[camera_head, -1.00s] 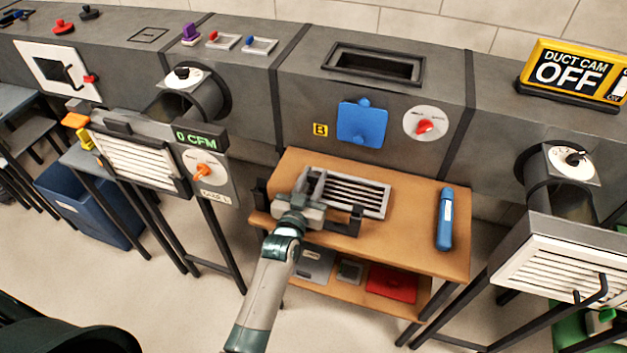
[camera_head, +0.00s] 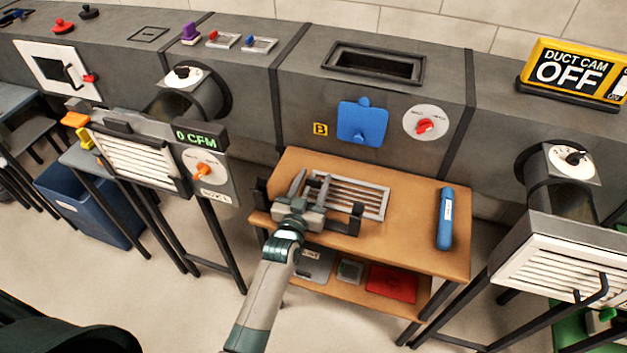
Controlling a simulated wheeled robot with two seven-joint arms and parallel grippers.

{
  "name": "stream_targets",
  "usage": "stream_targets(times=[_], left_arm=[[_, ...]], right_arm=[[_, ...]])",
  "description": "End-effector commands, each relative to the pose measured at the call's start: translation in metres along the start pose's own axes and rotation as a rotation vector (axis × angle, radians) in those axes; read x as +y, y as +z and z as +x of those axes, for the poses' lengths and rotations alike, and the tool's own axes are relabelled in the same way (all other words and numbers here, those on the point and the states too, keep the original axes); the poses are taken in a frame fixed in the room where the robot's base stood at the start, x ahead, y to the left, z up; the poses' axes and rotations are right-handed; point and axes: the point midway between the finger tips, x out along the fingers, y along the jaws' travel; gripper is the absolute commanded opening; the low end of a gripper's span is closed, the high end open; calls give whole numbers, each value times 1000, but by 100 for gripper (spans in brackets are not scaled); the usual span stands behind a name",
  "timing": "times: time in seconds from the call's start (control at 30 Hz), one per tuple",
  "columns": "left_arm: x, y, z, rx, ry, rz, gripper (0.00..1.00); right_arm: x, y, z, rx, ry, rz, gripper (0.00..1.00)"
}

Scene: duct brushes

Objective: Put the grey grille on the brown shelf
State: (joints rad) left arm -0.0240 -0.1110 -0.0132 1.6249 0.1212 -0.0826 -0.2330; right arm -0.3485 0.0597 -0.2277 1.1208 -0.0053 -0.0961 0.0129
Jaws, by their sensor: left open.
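The grey grille (camera_head: 355,195) is a slatted rectangle lying on the top board of the brown shelf (camera_head: 415,225), left of the middle. Its left end is partly hidden by my left gripper (camera_head: 311,188). The left gripper is over the shelf's left part, with its two fingers spread apart. My right gripper is not in view.
A red item (camera_head: 392,283) lies on the lower board. The grey duct (camera_head: 300,110) runs behind. The top board is clear between grille and bottle.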

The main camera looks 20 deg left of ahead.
Motion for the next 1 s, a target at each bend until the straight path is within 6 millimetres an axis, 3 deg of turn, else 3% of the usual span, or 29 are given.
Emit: stream_targets(times=[0.27, 0.8, 1.0], left_arm=[[0, -1, -15, -1, 0, 0, 46], [0, -1, -101, -1, 0, 0, 46], [0, -2, -117, -1, 0, 0, 46]], right_arm=[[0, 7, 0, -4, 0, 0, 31], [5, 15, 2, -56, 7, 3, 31], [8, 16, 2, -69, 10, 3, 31]])
